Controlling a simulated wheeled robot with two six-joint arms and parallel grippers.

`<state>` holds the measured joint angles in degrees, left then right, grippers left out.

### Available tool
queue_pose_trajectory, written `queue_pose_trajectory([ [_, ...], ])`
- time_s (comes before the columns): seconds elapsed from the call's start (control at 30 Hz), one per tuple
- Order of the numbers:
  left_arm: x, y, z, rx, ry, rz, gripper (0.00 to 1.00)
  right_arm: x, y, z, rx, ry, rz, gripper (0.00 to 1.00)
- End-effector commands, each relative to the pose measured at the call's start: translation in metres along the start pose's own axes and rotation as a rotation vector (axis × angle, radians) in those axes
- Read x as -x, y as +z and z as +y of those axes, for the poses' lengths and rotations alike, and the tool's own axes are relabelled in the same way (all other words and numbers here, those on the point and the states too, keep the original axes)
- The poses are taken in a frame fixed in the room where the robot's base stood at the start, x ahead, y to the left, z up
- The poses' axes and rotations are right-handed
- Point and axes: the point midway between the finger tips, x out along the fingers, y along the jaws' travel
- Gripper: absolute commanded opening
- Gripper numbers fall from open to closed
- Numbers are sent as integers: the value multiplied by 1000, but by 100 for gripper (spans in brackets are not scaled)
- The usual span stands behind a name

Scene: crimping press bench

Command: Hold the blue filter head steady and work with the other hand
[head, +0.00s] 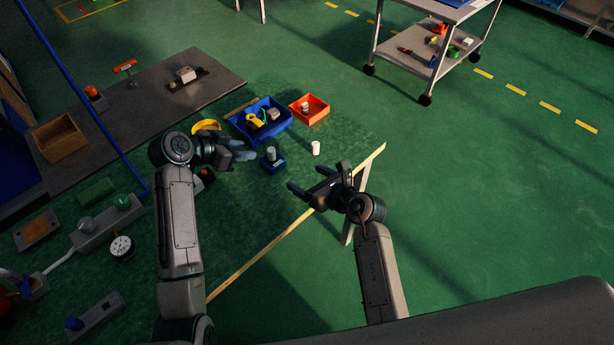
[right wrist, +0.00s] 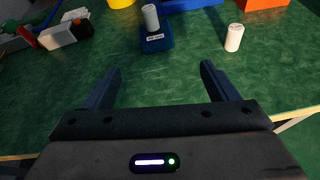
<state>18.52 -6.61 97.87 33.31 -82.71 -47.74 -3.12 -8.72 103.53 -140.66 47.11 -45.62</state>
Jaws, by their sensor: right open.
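A small blue block (head: 273,163) with a white cylinder (head: 271,153) upright on it stands on the green bench top; I take it for the blue filter head. It also shows at the top of the right wrist view (right wrist: 157,42). A loose white cylinder (head: 316,148) stands upright to its right, also in the right wrist view (right wrist: 234,38). My left gripper (head: 245,154) is just left of the blue block, seemingly apart from it; its jaw gap is unclear. My right gripper (head: 314,181) is open and empty near the bench edge, short of both pieces.
Behind the block are a blue bin (head: 261,121) with several parts, an orange bin (head: 309,109) and a yellow piece (head: 206,126). Fixtures and a round gauge (head: 121,247) lie at the left. A wooden strip (head: 264,250) edges the bench; green floor lies beyond.

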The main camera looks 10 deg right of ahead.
Motion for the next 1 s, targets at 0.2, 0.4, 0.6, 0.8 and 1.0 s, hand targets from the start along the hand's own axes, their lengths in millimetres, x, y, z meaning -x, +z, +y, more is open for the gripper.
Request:
queue_pose_trajectory([
  [0.2,0,0,0,0,0,0,36,-11,6,2,121,34,27,80],
  [0.4,0,0,0,0,0,0,36,-36,6,4,124,37,28,80],
  [0.6,0,0,0,0,0,0,36,-73,4,5,122,36,28,80],
  [0.8,0,0,0,0,0,0,36,-102,3,6,122,35,27,80],
  [1.0,0,0,0,0,0,0,36,-114,3,6,122,34,27,80],
])
